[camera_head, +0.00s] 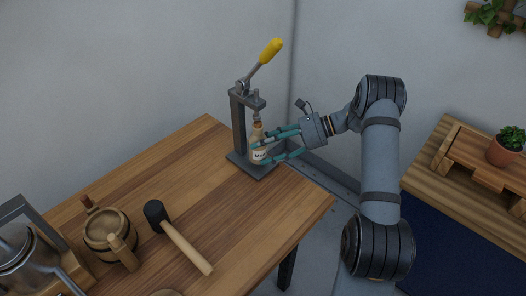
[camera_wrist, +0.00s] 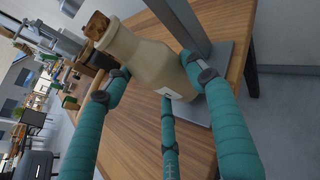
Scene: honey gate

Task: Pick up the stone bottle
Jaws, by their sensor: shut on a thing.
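The stone bottle (camera_head: 257,140) is beige with a brown cork and a pale label. It stands upright on the base of a grey lever press (camera_head: 238,122) at the table's far corner, just below the press head. My gripper (camera_head: 262,150) reaches in from the right, its teal fingers shut around the bottle's body. In the wrist view the bottle (camera_wrist: 150,62) sits between the teal fingers, its cork at the upper left. Part of the label is hidden by the fingers.
The wooden table (camera_head: 200,160) also carries a mallet (camera_head: 180,238), a wooden mug (camera_head: 108,232) and a metal pot (camera_head: 20,255). The press lever has a yellow handle (camera_head: 270,51) raised above. A potted plant (camera_head: 506,146) stands on a bench at right.

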